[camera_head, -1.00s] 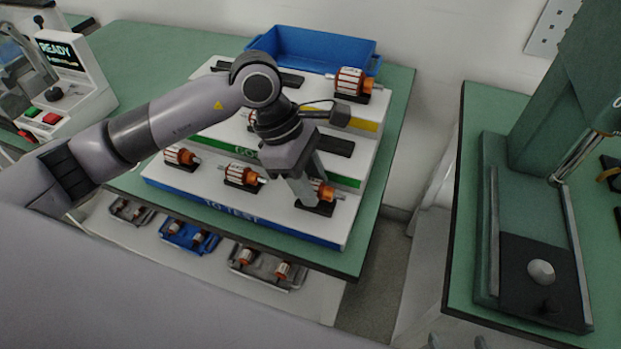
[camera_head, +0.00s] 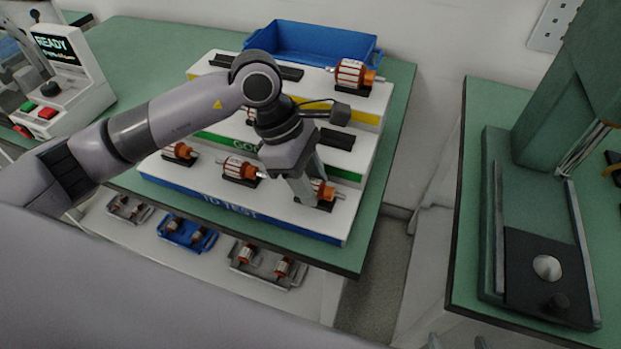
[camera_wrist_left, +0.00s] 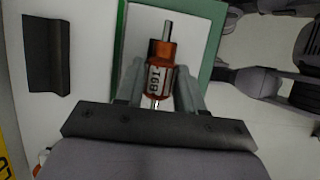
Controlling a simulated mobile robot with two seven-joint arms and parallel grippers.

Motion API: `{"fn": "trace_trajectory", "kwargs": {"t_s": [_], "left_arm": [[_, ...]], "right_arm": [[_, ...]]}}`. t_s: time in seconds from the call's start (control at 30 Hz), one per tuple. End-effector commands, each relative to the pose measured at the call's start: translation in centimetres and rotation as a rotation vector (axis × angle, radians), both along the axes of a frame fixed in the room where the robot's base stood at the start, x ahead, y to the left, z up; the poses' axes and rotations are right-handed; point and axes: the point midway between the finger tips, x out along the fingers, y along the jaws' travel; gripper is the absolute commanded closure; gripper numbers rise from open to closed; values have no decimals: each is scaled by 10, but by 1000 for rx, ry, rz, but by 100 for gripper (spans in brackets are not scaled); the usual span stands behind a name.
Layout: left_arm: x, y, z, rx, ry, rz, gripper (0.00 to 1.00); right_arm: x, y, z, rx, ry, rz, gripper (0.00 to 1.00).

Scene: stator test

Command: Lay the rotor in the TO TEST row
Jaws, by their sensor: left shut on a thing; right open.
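My left gripper (camera_head: 308,191) is shut on a rotor (camera_head: 326,190) with an orange body, white label and metal shaft. The rotor is at the right end of the TO TEST row (camera_head: 222,203), the blue-fronted lowest step, at a dark cradle there. Whether it rests fully in the cradle is hard to tell. In the left wrist view the rotor (camera_wrist_left: 159,72) lies between both fingers over the white surface. Two other rotors, one in the middle (camera_head: 240,168) and one at the left (camera_head: 181,151), sit in the same row. My right gripper (camera_head: 458,343) barely shows at the bottom edge, open.
Behind are the green-fronted step and the yellow-fronted step with a rotor (camera_head: 354,74) and empty dark cradles. A blue bin (camera_head: 315,45) stands at the back. Trays with rotors (camera_head: 187,233) lie below the table. A READY tester (camera_head: 62,75) is left, a press (camera_head: 545,262) right.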

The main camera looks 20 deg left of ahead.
Motion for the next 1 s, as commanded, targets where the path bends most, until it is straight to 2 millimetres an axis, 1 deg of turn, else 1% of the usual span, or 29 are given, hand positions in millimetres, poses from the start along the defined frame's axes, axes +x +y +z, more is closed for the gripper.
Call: {"fn": "trace_trajectory", "kwargs": {"t_s": [0.5,0.77,0.8,0.87,0.9,1.0], "left_arm": [[0,0,-4,-1,-1,-1,100],[0,0,-3,-1,-1,-1,100],[0,0,-3,-1,-1,-1,59],[0,0,-3,-1,-1,-1,40],[0,0,-3,-1,-1,-1,33],[0,0,-4,0,-1,0,33]], "right_arm": [[0,0,-9,0,0,0,16],[0,0,-9,0,0,0,16],[0,0,-9,0,0,0,16],[0,0,-9,0,0,0,16],[0,0,-9,0,1,0,16],[0,0,-9,0,0,0,16]]}}
